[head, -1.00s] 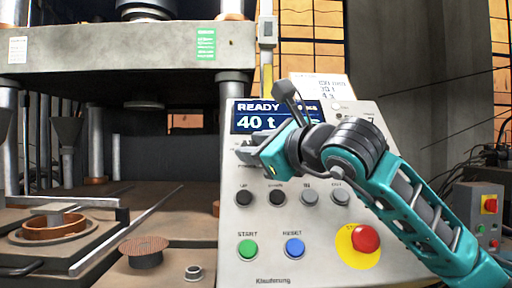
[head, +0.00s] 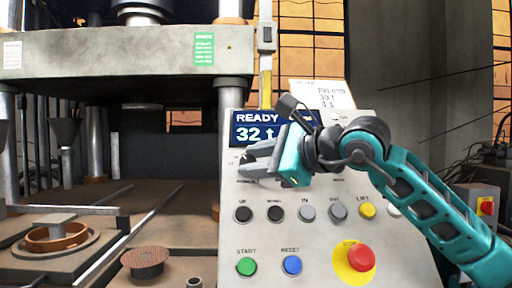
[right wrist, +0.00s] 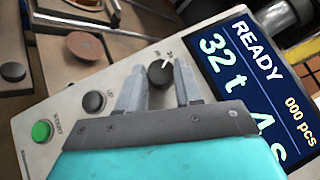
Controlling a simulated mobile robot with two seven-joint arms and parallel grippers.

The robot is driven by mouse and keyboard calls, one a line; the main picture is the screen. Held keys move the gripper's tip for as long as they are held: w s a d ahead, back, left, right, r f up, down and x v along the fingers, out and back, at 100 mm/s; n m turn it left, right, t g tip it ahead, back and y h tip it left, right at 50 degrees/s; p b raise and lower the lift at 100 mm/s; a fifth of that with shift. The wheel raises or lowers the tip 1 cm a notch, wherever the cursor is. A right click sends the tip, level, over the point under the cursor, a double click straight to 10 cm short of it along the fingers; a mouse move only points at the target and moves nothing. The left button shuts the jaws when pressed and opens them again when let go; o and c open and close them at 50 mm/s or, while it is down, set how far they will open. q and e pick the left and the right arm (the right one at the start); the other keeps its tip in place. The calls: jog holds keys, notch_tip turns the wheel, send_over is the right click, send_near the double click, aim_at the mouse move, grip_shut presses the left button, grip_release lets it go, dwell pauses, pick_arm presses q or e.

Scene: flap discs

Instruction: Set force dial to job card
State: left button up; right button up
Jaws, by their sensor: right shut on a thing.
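The control panel's display (head: 262,128) reads READY and 32 t in the head view. The display in the right wrist view (right wrist: 245,75) also shows 000 pcs and 4 s. The job card (head: 322,95) stands behind the panel top and shows 30 t and 4 s. The black force dial (right wrist: 160,73) with a white pointer mark sits between the fingers of my right gripper (right wrist: 160,82), which is shut on it. In the head view my right gripper (head: 246,164) hides the dial. My left gripper is not in view.
Below the dial are several buttons, a green START (head: 246,267), a blue RESET (head: 292,265) and a red emergency stop (head: 361,258) on a yellow plate. The press (head: 120,62) stands at left, with a brown disc (head: 145,258) on its table.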

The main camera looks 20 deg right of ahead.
pick_arm(q)
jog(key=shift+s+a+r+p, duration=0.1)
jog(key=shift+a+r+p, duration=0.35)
jog(key=shift+p, duration=0.2)
pick_arm(e)
jog(key=shift+r+n+g, duration=0.15)
jog(key=shift+n+g, duration=0.45)
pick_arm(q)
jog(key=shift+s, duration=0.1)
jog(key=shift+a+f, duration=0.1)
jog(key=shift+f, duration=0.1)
pick_arm(e)
jog(key=o, duration=1)
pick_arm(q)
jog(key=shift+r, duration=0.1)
pick_arm(e)
jog(key=shift+o, duration=0.2)
jog(key=shift+d, duration=0.1)
